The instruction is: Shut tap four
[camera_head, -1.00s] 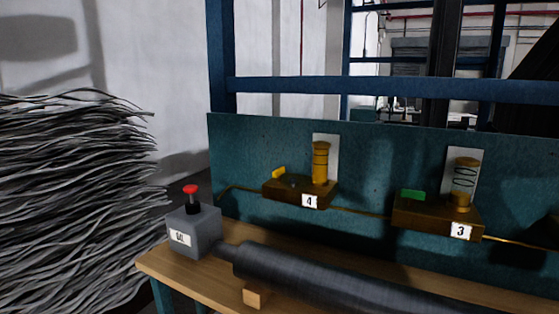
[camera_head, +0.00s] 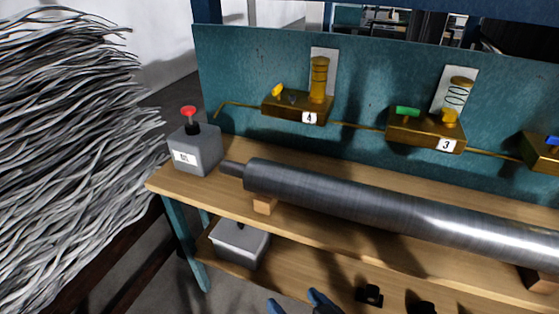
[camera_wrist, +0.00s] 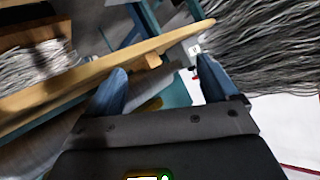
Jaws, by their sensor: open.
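Tap four is a brass block (camera_head: 296,107) with a "4" label, on the teal back panel. A small yellow lever (camera_head: 277,90) sits on its left end, and a yellow ribbed cylinder (camera_head: 319,80) stands on its right. My gripper (camera_head: 295,299) shows its blue fingertips at the bottom edge, well below and in front of the tap, apart from it. In the wrist view my gripper (camera_wrist: 165,75) has its two blue fingers spread, with nothing held between them. I cannot clearly make out the tap in the wrist view.
A long grey roll (camera_head: 370,205) lies on the wooden bench between my gripper and the taps. A grey box with a red button (camera_head: 194,150) stands at the bench's left end. Tap three (camera_head: 425,130), with a green lever, is to the right. Grey strands (camera_head: 65,150) pile at left.

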